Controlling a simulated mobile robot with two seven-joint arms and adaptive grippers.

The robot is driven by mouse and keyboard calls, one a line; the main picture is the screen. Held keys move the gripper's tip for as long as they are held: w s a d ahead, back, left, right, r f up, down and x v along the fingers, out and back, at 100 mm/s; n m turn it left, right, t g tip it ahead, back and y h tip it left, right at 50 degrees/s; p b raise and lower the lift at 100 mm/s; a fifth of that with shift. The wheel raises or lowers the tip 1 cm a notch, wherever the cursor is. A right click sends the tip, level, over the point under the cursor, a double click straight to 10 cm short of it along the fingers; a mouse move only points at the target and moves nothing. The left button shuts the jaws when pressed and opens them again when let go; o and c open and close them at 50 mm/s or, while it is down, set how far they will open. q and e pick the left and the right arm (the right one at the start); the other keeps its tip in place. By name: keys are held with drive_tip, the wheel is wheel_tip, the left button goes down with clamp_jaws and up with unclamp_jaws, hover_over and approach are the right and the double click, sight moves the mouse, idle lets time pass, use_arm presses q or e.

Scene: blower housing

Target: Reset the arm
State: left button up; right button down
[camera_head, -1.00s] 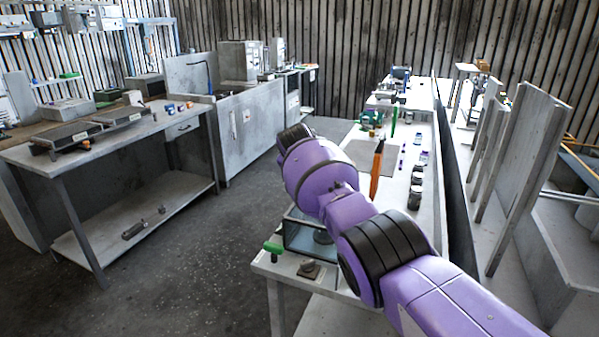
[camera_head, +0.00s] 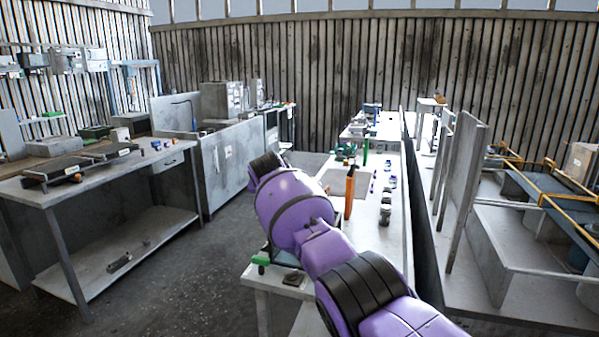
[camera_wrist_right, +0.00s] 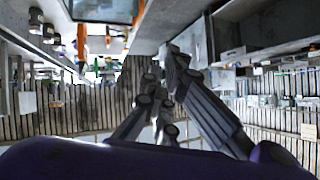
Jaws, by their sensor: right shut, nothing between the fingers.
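My right arm (camera_head: 298,208), purple with black bands, comes in from the lower right in the head view. It is bent over the near end of the long white workbench (camera_head: 258,278). Its gripper is hidden in the head view. In the right wrist view my right gripper (camera_wrist_right: 163,88) shows dark, jointed fingers drawn together, with nothing held. The bench and its objects appear upside down along the top of that view, apart from the fingers. My left arm and gripper are not in view.
An orange upright object (camera_head: 350,192) stands on the bench beside my arm, near a dark jar (camera_head: 385,214). A green-handled item (camera_head: 261,259) lies at the near corner. Grey upright panels (camera_head: 465,190) stand to the right. Open floor (camera_head: 185,270) lies left of the bench.

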drive_tip(key=s+d+f+n+t+y, duration=0.1)
drive_tip(key=s+d+f+n, duration=0.1)
drive_tip(key=s+d+f, duration=0.45)
drive_tip(key=s+d+f+n+t, duration=0.1)
drive_tip(key=s+d+f, duration=0.2)
drive_tip(key=s+f, duration=0.5)
drive_tip(key=s+d+f+n+t+y, duration=0.15)
drive_tip(key=s+d+f, duration=0.3)
drive_tip(key=f, duration=0.45)
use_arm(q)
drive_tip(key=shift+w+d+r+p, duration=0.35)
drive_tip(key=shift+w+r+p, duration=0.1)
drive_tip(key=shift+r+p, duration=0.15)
use_arm(e)
drive_tip(key=s+d+f+g+h, duration=0.1)
drive_tip(key=s+d+f, duration=0.3)
drive_tip(key=s, duration=1.1)
drive_tip(key=s+d+f+m+g+h, duration=0.1)
drive_tip(key=s+d+f+g, duration=0.2)
drive_tip(key=s+f, duration=0.7)
drive_tip(key=s+d+f+m+g+h, duration=0.1)
drive_tip(key=s+d+f, duration=0.6)
drive_tip(key=s, duration=1.5)
drive_tip(key=shift+s+f+g, duration=0.25)
drive_tip(key=shift+f+g, duration=0.35)
drive_tip(key=shift+g, duration=0.05)
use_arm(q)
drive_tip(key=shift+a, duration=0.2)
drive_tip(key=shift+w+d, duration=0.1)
